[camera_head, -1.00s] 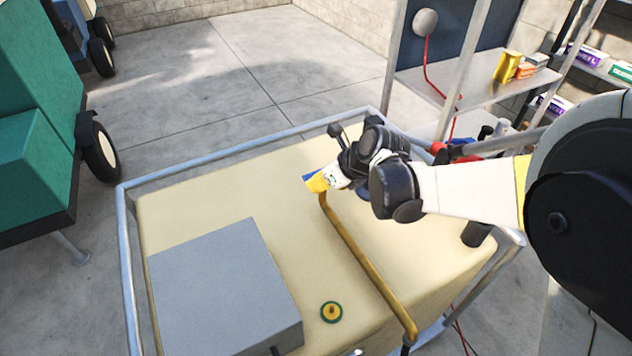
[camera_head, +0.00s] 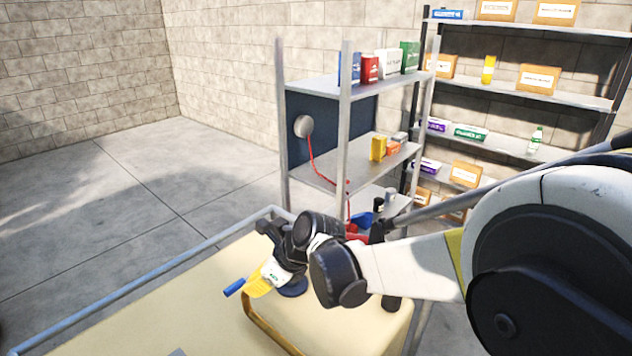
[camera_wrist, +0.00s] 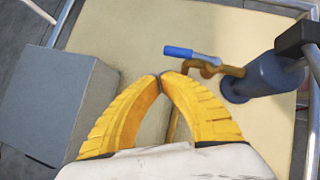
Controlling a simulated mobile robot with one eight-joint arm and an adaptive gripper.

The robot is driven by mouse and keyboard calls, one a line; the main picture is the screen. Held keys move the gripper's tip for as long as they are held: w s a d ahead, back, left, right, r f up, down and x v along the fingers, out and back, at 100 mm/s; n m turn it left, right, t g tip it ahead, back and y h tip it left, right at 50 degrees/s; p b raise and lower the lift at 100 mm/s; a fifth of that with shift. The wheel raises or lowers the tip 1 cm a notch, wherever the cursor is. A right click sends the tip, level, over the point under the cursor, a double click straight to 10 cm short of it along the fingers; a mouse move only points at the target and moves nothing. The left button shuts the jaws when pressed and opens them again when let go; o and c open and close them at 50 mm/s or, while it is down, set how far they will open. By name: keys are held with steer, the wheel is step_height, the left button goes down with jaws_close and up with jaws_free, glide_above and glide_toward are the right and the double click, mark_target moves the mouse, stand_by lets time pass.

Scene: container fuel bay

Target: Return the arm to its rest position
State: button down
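My gripper (camera_head: 256,283) is at the far end of my arm, above the cream tank top. In the wrist view its two yellow fingers (camera_wrist: 161,77) curve in and meet at the tips, with nothing seen between them. A blue-ended handle (camera_wrist: 190,53) on a brown pipe lies just beyond the fingertips in that view, apart from them. Its blue end (camera_head: 234,288) also shows beside the gripper in the head view. My arm is bent and stretched out over the tank top.
The cream top (camera_head: 180,310) has a blue rail (camera_head: 150,285) along its edge. A blue-grey cylinder (camera_wrist: 262,78) and a grey box (camera_wrist: 50,95) stand on it. A shelf unit (camera_head: 345,115) with a red hose stands behind the arm. Open concrete floor (camera_head: 110,200) lies at left.

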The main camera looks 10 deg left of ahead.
steer(key=d+r+n+t+h, duration=0.15)
steer(key=d+r+n, duration=0.4)
steer(key=d, duration=0.75)
steer(key=s+d+n+t+h, duration=0.1)
steer(key=s+d+n, duration=0.3)
steer(key=d, duration=0.5)
steer(key=s+d+r+n+t+h, duration=0.1)
steer(key=s+d+n+h, duration=0.2)
steer(key=d, duration=0.7)
steer(key=s+d+n+t+h+b, duration=0.1)
steer(key=s+d+n+t+h, duration=0.1)
steer(key=s+d+n, duration=0.5)
steer(key=shift+s+d+r, duration=0.3)
steer(key=shift+s+d, duration=0.4)
steer(key=shift+d, duration=0.5)
steer(key=shift+n, duration=0.25)
